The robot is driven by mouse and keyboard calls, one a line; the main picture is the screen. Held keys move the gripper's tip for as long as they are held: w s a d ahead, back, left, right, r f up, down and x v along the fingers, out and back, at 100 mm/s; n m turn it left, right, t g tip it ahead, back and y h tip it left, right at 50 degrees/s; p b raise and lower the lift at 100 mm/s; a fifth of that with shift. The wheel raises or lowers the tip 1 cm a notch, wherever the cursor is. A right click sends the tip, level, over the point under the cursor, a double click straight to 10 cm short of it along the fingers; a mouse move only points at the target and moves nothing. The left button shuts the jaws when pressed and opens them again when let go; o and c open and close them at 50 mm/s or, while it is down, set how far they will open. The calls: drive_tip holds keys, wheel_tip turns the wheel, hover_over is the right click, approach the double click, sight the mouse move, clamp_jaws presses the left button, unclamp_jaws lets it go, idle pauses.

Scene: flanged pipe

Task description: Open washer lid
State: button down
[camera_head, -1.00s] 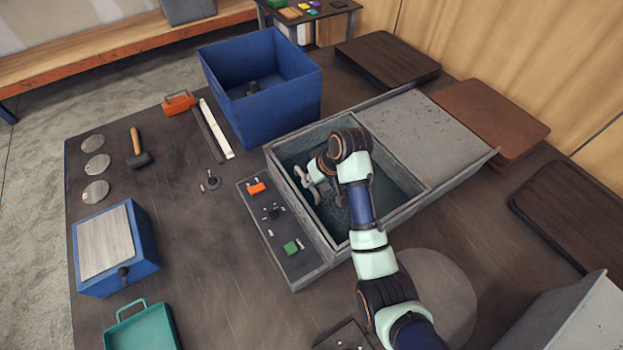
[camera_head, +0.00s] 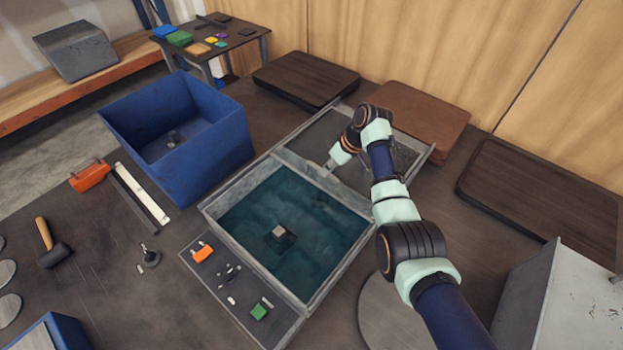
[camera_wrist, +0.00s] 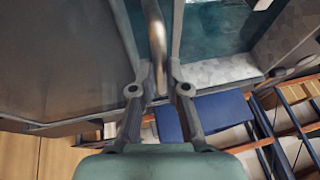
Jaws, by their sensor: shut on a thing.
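The washer is a grey open tank (camera_head: 215,208) of teal liquid, with a small grey-topped dark block (camera_head: 280,236) in it. The flat grey lid (camera_head: 325,140) lies on the far right side of the tank, its surface clear of the liquid. My gripper (camera_head: 331,164) is at the lid's edge near the tank's far right rim. In the wrist view, my gripper (camera_wrist: 157,72) has a metal bar (camera_wrist: 157,35) between its fingers, apparently the lid's handle. The lid panel (camera_wrist: 55,55) fills the left there, the liquid the right. The bar's far end is cut off.
A blue bin (camera_head: 215,160) stands to the left of the tank. A control panel (camera_head: 235,300) with orange and green buttons lies along the tank's near left side. Brown boards (camera_head: 420,115) lie behind the lid. A hammer (camera_head: 48,245) lies at far left.

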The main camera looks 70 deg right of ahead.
drive_tip(key=shift+s+d, duration=0.2)
drive_tip(key=shift+d, duration=0.35)
drive_tip(key=shift+s+d, duration=0.15)
drive_tip(key=shift+d, duration=0.4)
drive_tip(key=c, duration=1.2)
unclamp_jaws()
drive_tip(key=v, duration=1.2)
